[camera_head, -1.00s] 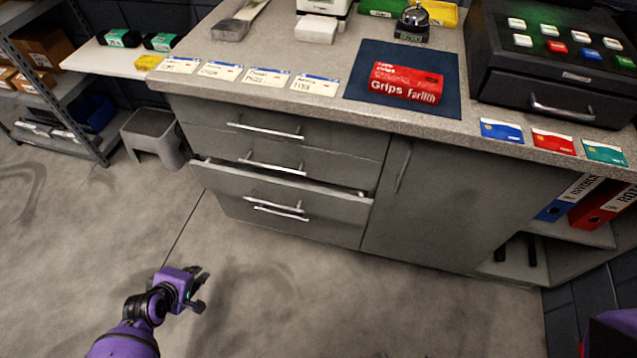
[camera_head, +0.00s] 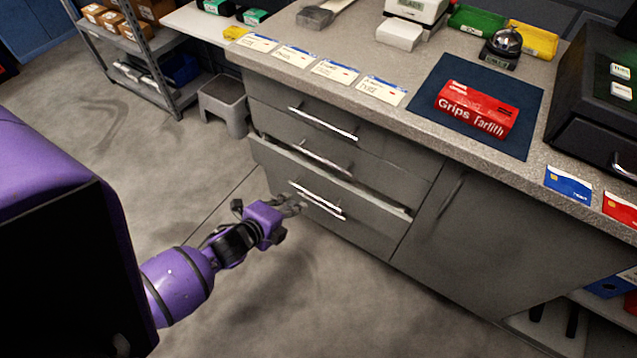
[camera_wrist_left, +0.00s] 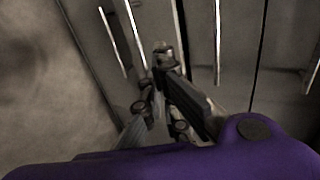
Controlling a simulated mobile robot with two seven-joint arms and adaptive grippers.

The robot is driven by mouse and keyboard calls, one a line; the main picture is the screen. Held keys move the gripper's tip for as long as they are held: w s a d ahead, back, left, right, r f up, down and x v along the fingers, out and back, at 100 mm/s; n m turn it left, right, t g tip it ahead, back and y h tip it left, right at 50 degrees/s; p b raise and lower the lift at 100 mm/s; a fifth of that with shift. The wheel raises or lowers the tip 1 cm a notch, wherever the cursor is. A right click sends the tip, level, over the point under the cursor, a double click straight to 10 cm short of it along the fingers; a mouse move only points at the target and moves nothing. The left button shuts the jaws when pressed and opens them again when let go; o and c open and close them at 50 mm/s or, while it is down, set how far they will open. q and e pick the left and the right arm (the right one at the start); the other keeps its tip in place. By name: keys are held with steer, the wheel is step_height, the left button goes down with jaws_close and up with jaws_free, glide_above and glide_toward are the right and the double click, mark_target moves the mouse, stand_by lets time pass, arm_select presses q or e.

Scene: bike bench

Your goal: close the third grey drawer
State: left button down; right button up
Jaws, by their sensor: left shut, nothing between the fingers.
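The third grey drawer (camera_head: 338,184) stands pulled out a little from the grey cabinet, a dark gap showing behind its top edge. My left gripper (camera_head: 292,206) is shut and empty, in front of the drawer's lower left part, close to the handles. Whether it touches the drawer I cannot tell. In the left wrist view the shut fingers (camera_wrist_left: 163,58) point at the drawer fronts, with several bar handles around them. My right gripper is not in view.
A cupboard door (camera_head: 470,230) is to the right. The counter holds a red grips box (camera_head: 475,110) on a blue mat (camera_head: 525,140). A grey step stool (camera_head: 223,103) stands left of the cabinet. The floor in front is clear.

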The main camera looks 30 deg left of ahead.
mark_target(324, 173)
arm_select(q)
steer(key=x, duration=0.4)
steer(key=r+x, duration=0.1)
steer(key=x, duration=0.3)
steer(key=b+x, duration=0.1)
steer(key=x, duration=0.3)
steer(key=shift+w+r, duration=0.2)
steer(key=shift+w, duration=0.6)
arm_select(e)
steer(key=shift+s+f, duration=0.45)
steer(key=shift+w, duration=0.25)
arm_select(q)
steer(key=w, duration=0.3)
steer(key=w+b, duration=0.1)
steer(key=shift+w+d+f, duration=0.1)
steer(key=shift+w+d, duration=0.15)
steer(key=shift+w, duration=0.15)
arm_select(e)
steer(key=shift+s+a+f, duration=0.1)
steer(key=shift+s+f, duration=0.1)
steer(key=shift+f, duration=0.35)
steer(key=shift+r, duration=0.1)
